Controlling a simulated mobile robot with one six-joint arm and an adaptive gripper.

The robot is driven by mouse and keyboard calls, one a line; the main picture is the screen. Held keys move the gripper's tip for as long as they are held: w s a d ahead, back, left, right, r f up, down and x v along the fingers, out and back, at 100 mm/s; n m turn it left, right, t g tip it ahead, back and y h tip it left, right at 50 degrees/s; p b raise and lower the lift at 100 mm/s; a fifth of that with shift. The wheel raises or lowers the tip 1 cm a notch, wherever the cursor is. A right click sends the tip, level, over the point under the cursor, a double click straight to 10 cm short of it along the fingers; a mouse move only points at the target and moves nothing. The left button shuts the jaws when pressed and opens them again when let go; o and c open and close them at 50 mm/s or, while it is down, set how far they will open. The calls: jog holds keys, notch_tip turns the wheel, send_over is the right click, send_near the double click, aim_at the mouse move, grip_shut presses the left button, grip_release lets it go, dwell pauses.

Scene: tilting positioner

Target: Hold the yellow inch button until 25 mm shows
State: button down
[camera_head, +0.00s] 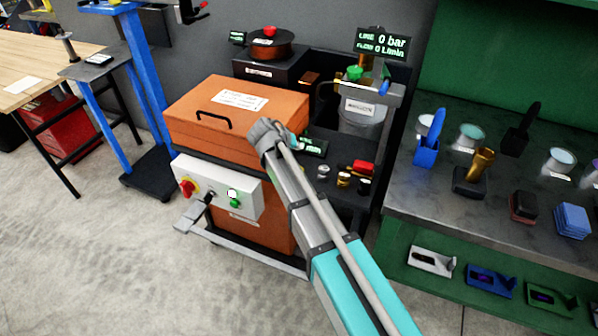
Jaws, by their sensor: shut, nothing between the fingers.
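No yellow inch button can be made out. A light grey control box (217,188) on the front of an orange cabinet carries a red knob on a yellow base (187,187), a black lever (209,198) and a lit green-and-white button (233,196). A small dark display (313,147) with green characters sits just right of my arm's far end; its reading is too small to tell, and no 25 mm reading can be made out. My arm reaches up from the bottom right to the orange lid.
The orange lid (210,118) has a black handle. A dark display (382,43) behind reads 0 bar and 0 L/min. A grey bench (425,185) with several small items stands right. A blue stand (146,75) and wooden table (35,75) stand left. The front-left floor is clear.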

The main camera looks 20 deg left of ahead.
jog(key=shift+f+b, duration=3.4)
jog(key=shift+f, duration=0.25)
jog(key=shift+f+b, duration=0.85)
jog(key=shift+r, duration=0.15)
dwell(2.8)
jog(key=shift+r+p, duration=0.75)
jog(key=shift+p, duration=0.15)
